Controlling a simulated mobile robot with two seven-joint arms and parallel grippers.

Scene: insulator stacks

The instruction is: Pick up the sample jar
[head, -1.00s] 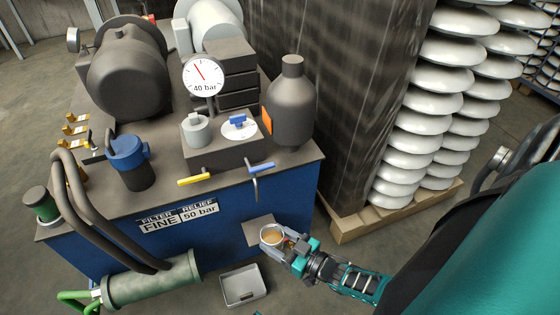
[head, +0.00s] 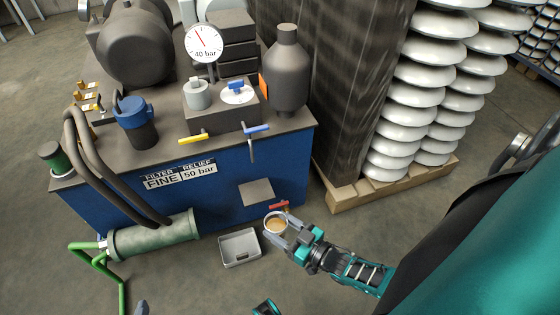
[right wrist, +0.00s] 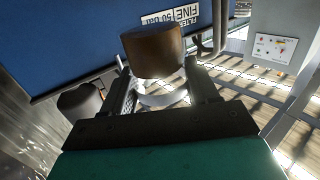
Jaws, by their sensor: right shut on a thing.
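The sample jar (head: 276,226) is a small cup with a pale rim and amber-brown contents, seen from above in the head view. My right gripper (head: 280,230) is shut on it, with grey fingers on either side, in front of the blue cabinet. In the right wrist view the jar shows as a brown cylinder (right wrist: 153,52) with a pale ring below it, between the two dark fingers.
A grey tray (head: 239,248) stands on the floor left of the jar. A red valve handle (head: 279,206) is just behind the jar, by a grey plate (head: 256,192) on the blue cabinet (head: 226,190). White insulator stacks (head: 402,120) stand on a wooden pallet (head: 345,197) at right.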

